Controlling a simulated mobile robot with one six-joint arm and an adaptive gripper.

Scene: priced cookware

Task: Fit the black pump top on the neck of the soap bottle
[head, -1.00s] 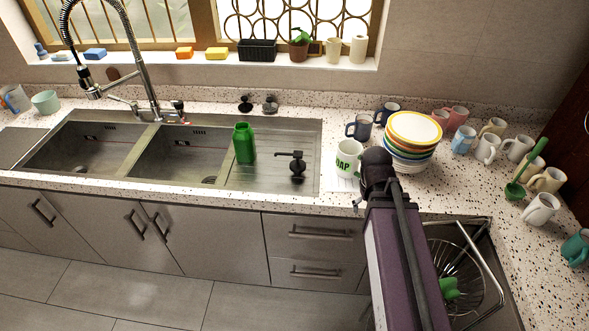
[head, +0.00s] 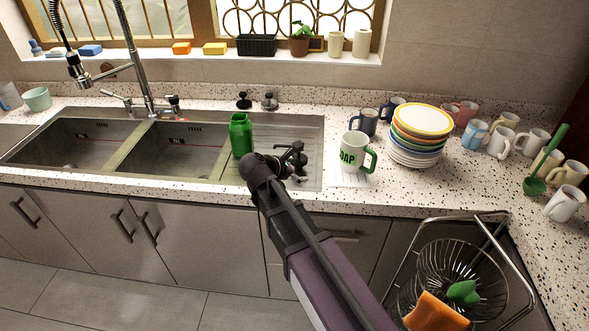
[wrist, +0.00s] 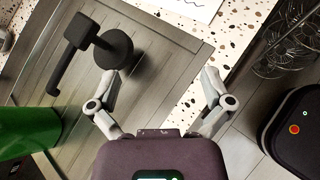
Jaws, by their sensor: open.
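The green soap bottle (head: 241,137) stands upright on the sink's ribbed drainboard, its neck bare. It also shows at the lower left of the wrist view (wrist: 28,130). The black pump top (head: 297,154) is on the drainboard to the right of the bottle, partly hidden by my arm. In the wrist view the pump top (wrist: 96,45) shows its bent spout and round collar, at upper left. My gripper (wrist: 160,78) is open and empty above the drainboard. The pump top lies left of the gap, with its collar near the left finger; I cannot tell whether they touch.
A white mug (head: 352,155) and a stack of plates (head: 421,122) stand right of the drainboard. The faucet (head: 140,70) rises behind the basins. A wire dish basket (head: 460,270) is at lower right. Several mugs line the counter's right side.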

